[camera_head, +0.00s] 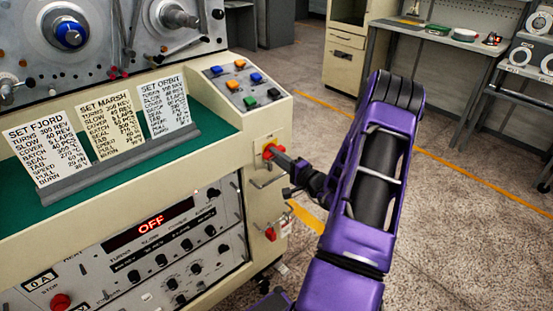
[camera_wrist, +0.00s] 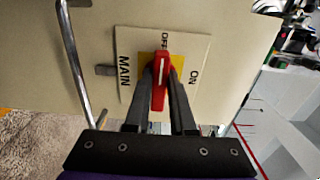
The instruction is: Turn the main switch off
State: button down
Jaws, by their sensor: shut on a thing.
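The main switch (camera_head: 267,150) is a red handle on a yellow square, on the machine's cream end face. In the wrist view the red handle (camera_wrist: 160,88) has a white line and sits on a plate (camera_wrist: 126,88) marked MAIN, OFF and ON. The white line is in line with the OFF mark. My gripper (camera_wrist: 162,72) has one finger on each side of the handle and is shut on it. In the head view my gripper (camera_head: 278,155) reaches the switch from the right and partly hides it. The panel display (camera_head: 151,226) reads OFF in red.
A metal handle (camera_wrist: 85,70) stands out beside the plate. A lower red knob (camera_head: 271,234) is on the same face. Three cards (camera_head: 107,125) stand on the green top. A bench (camera_head: 450,42) stands at back right.

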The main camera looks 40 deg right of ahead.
dwell(0.4)
jog(key=c, duration=0.8)
grip_release()
jog(key=shift+o, duration=0.2)
jog(key=s+d, duration=0.1)
jog(key=s, duration=1.6)
jog(key=shift+s+d+p, duration=0.2)
jog(key=shift+p, duration=0.1)
jog(key=shift+w, duration=0.1)
